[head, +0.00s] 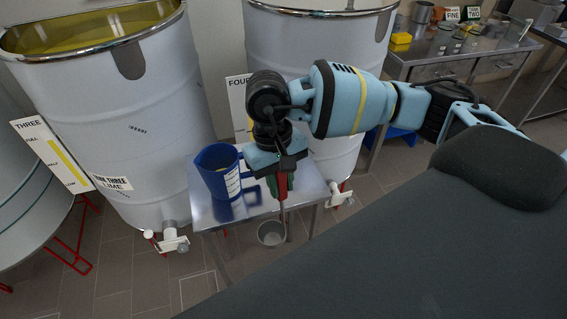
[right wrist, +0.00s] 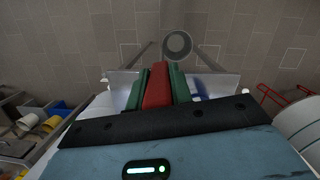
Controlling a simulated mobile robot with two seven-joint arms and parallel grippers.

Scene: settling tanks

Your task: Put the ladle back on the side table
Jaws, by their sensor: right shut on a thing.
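The ladle has a red handle (head: 282,184) and a grey round cup (head: 271,234). My right gripper (head: 279,186) is shut on the handle, with its green fingers on either side. In the right wrist view the red handle (right wrist: 157,86) sits between the fingers, and the cup (right wrist: 177,44) shows against the floor tiles. The ladle hangs cup down at the front edge of the metal side table (head: 240,210). The cup appears past that edge, not on the tabletop. My left gripper is in neither view.
A blue jug (head: 219,172) with a white label stands on the side table, left of my right gripper. Large tanks (head: 115,110) stand behind, with valves (head: 174,244) low in front. A steel bench (head: 455,52) with small items is at the back right. The tabletop's front left is bare.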

